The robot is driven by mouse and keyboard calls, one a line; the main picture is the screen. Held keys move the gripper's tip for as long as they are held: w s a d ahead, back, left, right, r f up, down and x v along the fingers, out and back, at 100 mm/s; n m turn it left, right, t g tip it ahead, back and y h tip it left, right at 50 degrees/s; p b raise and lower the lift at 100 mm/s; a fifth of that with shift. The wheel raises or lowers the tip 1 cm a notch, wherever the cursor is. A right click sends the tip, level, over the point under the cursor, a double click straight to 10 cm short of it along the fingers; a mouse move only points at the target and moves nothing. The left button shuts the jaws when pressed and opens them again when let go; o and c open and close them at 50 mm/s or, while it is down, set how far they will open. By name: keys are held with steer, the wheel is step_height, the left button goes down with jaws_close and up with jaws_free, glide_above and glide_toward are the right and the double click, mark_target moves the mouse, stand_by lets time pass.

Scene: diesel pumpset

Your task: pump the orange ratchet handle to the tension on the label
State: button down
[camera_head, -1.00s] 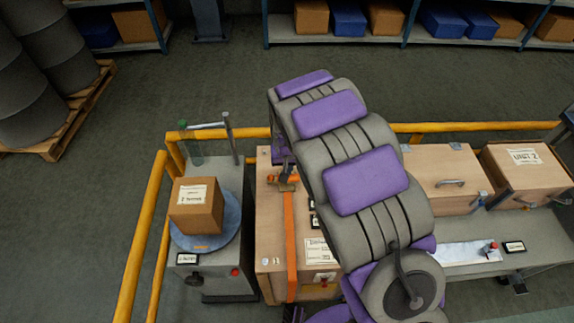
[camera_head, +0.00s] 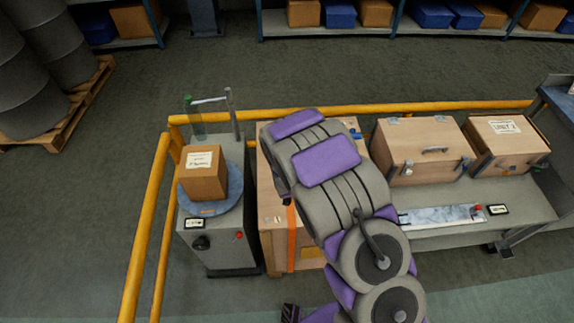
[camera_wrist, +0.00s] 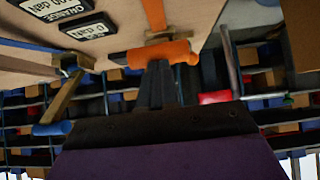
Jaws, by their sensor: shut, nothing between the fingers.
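The orange ratchet handle (camera_wrist: 152,53) lies crosswise in the wrist view, at the end of an orange strap (camera_wrist: 153,14). The strap also runs down the near side of a wooden crate (camera_head: 273,238) in the head view, where my arm hides the ratchet. My gripper (camera_wrist: 157,70) is shut and empty, its dark fingertips right at the middle of the handle. I cannot tell whether they touch it. A black label (camera_wrist: 48,7) reading daN shows upside down on the crate; its figure looks like 500.
A lever with a blue end (camera_wrist: 58,105) stands left of my fingers in the wrist view. A scale pedestal with a small carton (camera_head: 203,173) is left of the crate. Yellow rails (camera_head: 146,220) edge the left and back. Wooden boxes (camera_head: 425,150) stand at right.

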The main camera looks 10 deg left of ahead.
steer(key=f, duration=0.1)
steer(key=f+t, duration=0.1)
steer(key=f, duration=0.1)
steer(key=shift+s+d, duration=0.1)
steer(key=shift+s, duration=0.25)
steer(key=shift+s+f, duration=0.1)
steer(key=shift+f, duration=0.15)
steer(key=shift+s+d+f, duration=0.1)
steer(key=shift+s+f, duration=0.05)
steer(key=shift+f, duration=0.05)
steer(key=shift+r, duration=0.1)
